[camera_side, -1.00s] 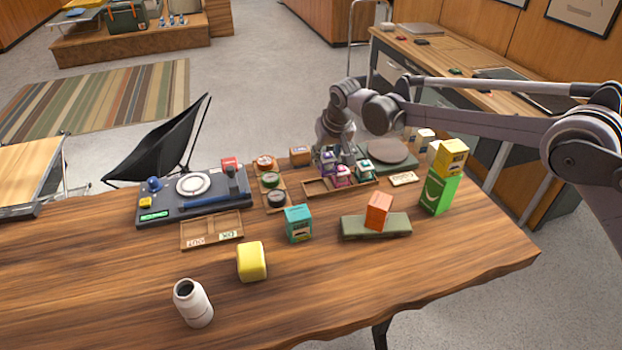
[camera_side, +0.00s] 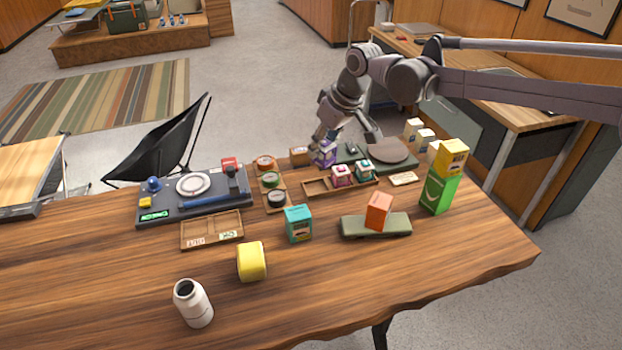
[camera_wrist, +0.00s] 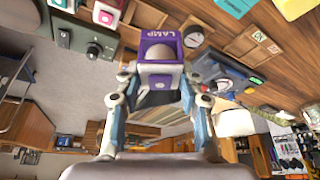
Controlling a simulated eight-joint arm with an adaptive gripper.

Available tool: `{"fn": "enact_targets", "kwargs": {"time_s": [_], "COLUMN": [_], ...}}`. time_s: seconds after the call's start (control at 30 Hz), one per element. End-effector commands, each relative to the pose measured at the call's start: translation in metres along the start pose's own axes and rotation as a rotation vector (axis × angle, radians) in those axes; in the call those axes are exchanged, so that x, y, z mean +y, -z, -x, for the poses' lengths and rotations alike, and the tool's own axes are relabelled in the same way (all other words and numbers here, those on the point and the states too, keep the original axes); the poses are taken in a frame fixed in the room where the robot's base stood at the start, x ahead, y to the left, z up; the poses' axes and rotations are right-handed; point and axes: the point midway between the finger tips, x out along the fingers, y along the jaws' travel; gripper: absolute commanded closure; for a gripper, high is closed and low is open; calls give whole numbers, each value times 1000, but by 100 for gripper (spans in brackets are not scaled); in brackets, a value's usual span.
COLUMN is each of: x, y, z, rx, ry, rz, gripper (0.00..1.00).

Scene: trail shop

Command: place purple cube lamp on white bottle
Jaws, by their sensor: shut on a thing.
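The purple cube lamp (camera_side: 325,154) is held in my gripper (camera_side: 325,143), above the left end of the wooden divided tray (camera_side: 318,187). In the wrist view the purple lamp (camera_wrist: 160,50), with LAMP lettering, sits between the two fingers of my gripper (camera_wrist: 160,84). The white bottle (camera_side: 194,304) stands upright at the front left of the table, with a dark round opening on top. The bottle is far from my gripper.
Between tray and bottle stand a teal box (camera_side: 298,224) and a yellow cube (camera_side: 251,261). An orange block (camera_side: 378,211) sits on a green base. A yellow box (camera_side: 451,157) tops a green box (camera_side: 438,193). Pink (camera_side: 341,175) and teal (camera_side: 364,170) lamps remain in the tray.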

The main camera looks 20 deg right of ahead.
Motion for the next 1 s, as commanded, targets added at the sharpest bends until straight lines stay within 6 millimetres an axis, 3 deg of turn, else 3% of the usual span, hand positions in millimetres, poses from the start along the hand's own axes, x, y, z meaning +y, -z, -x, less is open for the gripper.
{"fn": "enact_targets", "kwargs": {"time_s": [0.03, 0.2, 0.5, 0.6, 0.77, 1.0], "x": [-25, -103, -222, -247, -269, -304], "y": [3, 7, -3, -8, -14, -21], "z": [5, 24, 65, 76, 85, 70], "rx": [0, -1, 0, 0, 1, 0], "ry": [34, 151, 337, 377, 414, 422], "rz": [80, 359, 810, 909, 997, 1020], "gripper": [95, 95, 95, 95, 95, 95]}}
